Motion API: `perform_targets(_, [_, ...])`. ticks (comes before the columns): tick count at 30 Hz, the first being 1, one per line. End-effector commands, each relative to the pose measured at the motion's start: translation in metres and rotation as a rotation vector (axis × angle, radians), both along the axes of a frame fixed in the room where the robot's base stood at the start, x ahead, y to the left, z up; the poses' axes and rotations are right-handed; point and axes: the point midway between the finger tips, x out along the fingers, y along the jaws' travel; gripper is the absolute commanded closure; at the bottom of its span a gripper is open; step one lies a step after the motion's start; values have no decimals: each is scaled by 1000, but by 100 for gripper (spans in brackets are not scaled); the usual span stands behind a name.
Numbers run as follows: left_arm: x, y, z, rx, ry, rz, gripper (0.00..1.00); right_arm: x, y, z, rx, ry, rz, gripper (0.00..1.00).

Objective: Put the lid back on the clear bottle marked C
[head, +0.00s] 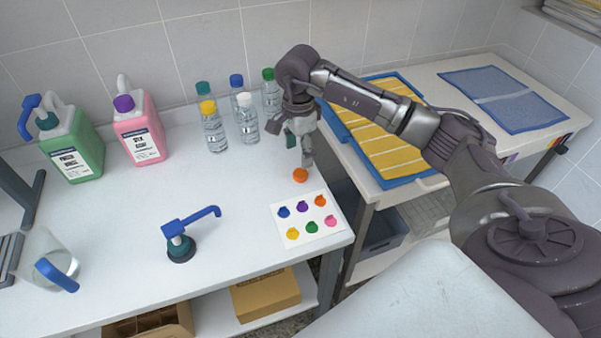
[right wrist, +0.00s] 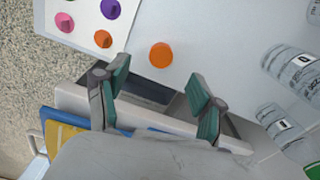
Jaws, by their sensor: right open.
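An orange lid (head: 300,175) lies on the white bench top, just beyond the card with coloured spots. It also shows in the right wrist view (right wrist: 161,55), ahead of the fingers. My right gripper (head: 300,150) is open and empty, pointing down just above and behind the lid. Its two green-padded fingers (right wrist: 155,98) are spread apart in the right wrist view. Clear labelled bottles stand at the back, among them a white-capped one (head: 246,118) and a green-capped one (head: 269,90). I cannot make out which bottle is marked C; my arm may hide part of the row. My left gripper is not in view.
A card (head: 308,222) with several coloured spots lies near the bench's front right corner. A blue-handled pump (head: 181,246), green jug (head: 72,145), pink jug (head: 140,130) and clear pitcher (head: 45,262) stand to the left. A blue tray with a yellow towel (head: 380,130) lies right.

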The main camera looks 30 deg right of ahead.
Motion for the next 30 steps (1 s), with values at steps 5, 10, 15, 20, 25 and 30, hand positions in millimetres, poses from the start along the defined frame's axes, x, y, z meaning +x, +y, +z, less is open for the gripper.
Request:
perform_targets(5, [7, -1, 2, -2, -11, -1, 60, 0, 0, -21, 0, 1, -1, 32])
perform_targets(10, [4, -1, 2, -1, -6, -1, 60, 1, 0, -23, 0, -2, 0, 32])
perform_targets(15, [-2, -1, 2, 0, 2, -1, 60, 0, 0, -23, 0, -1, 0, 32])
perform_targets(20, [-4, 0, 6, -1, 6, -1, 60, 0, -2, -37, 2, 4, -2, 32])
perform_targets(25, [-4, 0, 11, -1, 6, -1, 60, 2, -6, -63, 1, 3, -1, 32])
perform_targets(30, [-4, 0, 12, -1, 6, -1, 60, 2, -6, -75, 0, 1, 0, 32])
